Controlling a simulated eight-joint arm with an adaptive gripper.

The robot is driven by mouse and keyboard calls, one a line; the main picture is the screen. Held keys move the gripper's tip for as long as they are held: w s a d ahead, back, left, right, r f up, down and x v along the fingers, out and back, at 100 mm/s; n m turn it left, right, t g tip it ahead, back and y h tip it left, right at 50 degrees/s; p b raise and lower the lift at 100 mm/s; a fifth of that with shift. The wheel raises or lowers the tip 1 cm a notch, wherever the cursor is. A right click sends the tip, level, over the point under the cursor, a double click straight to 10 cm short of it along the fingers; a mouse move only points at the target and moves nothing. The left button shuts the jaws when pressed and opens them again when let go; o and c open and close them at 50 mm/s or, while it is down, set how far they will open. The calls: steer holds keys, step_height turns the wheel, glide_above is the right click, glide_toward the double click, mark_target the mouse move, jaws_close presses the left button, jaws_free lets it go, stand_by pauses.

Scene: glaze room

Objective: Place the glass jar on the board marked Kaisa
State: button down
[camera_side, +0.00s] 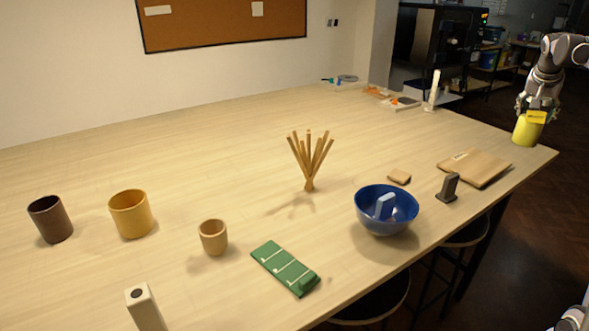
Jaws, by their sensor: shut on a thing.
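My gripper (538,108) is at the far right corner of the table, shut on the top of a yellow jar-like container (525,134). A brighter yellow patch shows at its top. I cannot tell whether its base touches the table, or whether it is glass. No clear glass jar stands out elsewhere. A flat wooden board (485,170) lies near the right edge, nearer the camera than the container and apart from it. It bears a small pale label, too small to read.
A small dark stand (448,188), a blue bowl (372,212) with a pale blue object inside, and a small wooden block (399,177) are left of the board. The table's back middle is clear.

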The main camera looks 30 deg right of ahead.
steer(key=shift+s+d, duration=0.2)
steer(key=shift+d, duration=0.1)
steer(key=shift+w+f, duration=0.2)
steer(key=shift+f, duration=0.05)
steer(key=shift+w+a+f, duration=0.3)
steer(key=shift+w+f, duration=1.45)
steer(key=shift+w, duration=0.05)
steer(key=shift+w+a+f, duration=0.3)
steer(key=shift+w+f, duration=1.5)
steer(key=shift+w+a+f, duration=0.3)
steer(key=shift+w+f, duration=1.45)
steer(key=shift+w, duration=0.05)
steer(key=shift+f, duration=0.1)
steer(key=shift+c, duration=1.5)
jaws_free()
steer(key=shift+f, duration=0.1)
